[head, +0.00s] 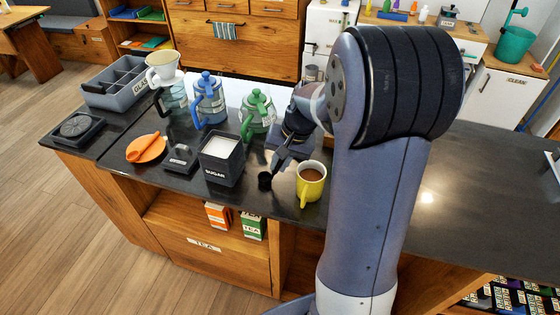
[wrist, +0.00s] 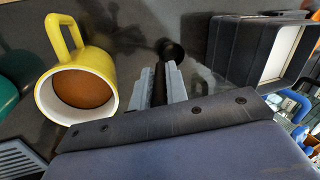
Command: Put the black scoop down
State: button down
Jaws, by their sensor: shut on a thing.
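My gripper (head: 276,166) is shut on the handle of the black scoop (head: 265,181), between the black sugar box and the yellow mug. In the wrist view the scoop's round bowl (wrist: 173,50) extends past my fingertips (wrist: 160,78), with its handle between them. The bowl is low near the dark counter (head: 262,202); I cannot tell whether it touches. The black box (head: 222,171), labelled SUGAR, has white contents and stands left of the scoop in the head view. The yellow mug (head: 310,185) holds brown liquid and stands to the right.
Blue (head: 208,102) and green (head: 257,115) pitchers stand behind. An orange dish (head: 146,149) with an orange utensil and a small black holder (head: 180,158) are at left. A grey divided bin (head: 117,86) stands at far left. The counter's front edge is close to the scoop.

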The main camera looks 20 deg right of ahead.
jog(key=c, duration=1.4)
grip_release()
jog(key=shift+f, duration=0.1)
jog(key=shift+r, duration=0.3)
jog(key=v, duration=1.1)
jog(key=shift+r, duration=0.35)
jog(key=shift+d, duration=0.15)
